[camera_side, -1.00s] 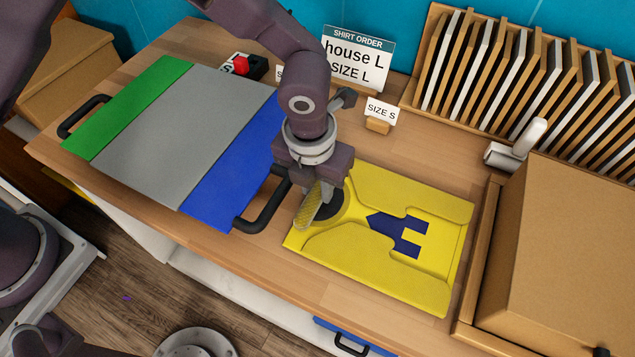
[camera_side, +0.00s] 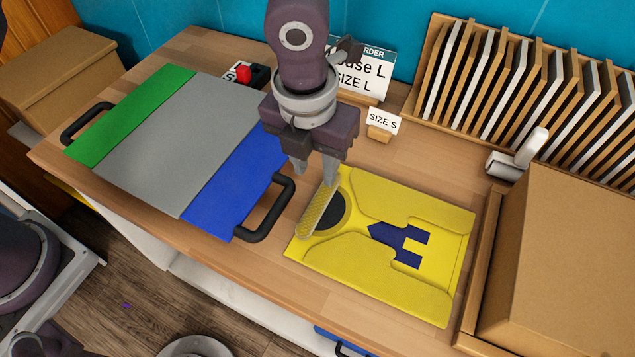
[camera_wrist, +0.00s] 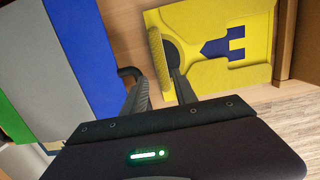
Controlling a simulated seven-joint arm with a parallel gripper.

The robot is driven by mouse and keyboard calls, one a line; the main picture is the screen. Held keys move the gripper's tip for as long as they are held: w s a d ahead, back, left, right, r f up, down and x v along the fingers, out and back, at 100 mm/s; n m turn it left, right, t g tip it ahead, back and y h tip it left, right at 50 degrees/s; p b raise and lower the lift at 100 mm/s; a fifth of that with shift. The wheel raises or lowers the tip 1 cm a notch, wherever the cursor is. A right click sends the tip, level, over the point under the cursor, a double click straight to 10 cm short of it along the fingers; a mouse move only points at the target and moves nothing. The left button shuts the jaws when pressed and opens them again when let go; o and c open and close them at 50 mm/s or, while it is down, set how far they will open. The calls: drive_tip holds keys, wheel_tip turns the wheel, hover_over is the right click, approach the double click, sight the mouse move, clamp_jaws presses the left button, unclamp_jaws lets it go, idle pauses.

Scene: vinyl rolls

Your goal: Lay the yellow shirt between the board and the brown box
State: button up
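The yellow shirt (camera_side: 383,243) lies flat and folded on the table, with a dark blue print and a dark round neck opening at its left end. It is between the board (camera_side: 170,140), with green, grey and blue panels and black handles, and the brown box (camera_side: 565,260) at the right. In the wrist view the shirt (camera_wrist: 210,65) shows at the upper right and the board's blue panel (camera_wrist: 85,50) at the left. The fingers (camera_wrist: 158,80) also show apart in the wrist view.
A rack of upright panels (camera_side: 530,95) stands at the back right. A SIZE S sign (camera_side: 383,122), a larger order sign (camera_side: 375,80) and a red button (camera_side: 244,74) stand along the back. A white-handled tool (camera_side: 520,155) lies by the box.

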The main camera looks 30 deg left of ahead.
drive_tip(key=s+a+r+n+t+y, duration=0.1)
drive_tip(key=s+a+r+n, duration=0.2)
drive_tip(key=a+r+n, duration=0.5)
drive_tip(key=s+a+r+n+t, duration=0.1)
drive_tip(key=s+a+r+n, duration=0.3)
drive_tip(key=a+r+n, duration=0.5)
drive_tip(key=s+a+n+t, duration=0.1)
drive_tip(key=s+a+n, duration=0.3)
drive_tip(key=n, duration=0.5)
drive_tip(key=s+a+f+n+t+h, duration=0.1)
drive_tip(key=s+a+n, duration=0.2)
drive_tip(key=s+n, duration=0.4)
drive_tip(key=n, duration=0.3)
drive_tip(key=shift+a+f, duration=0.3)
drive_tip(key=shift+a, duration=0.1)
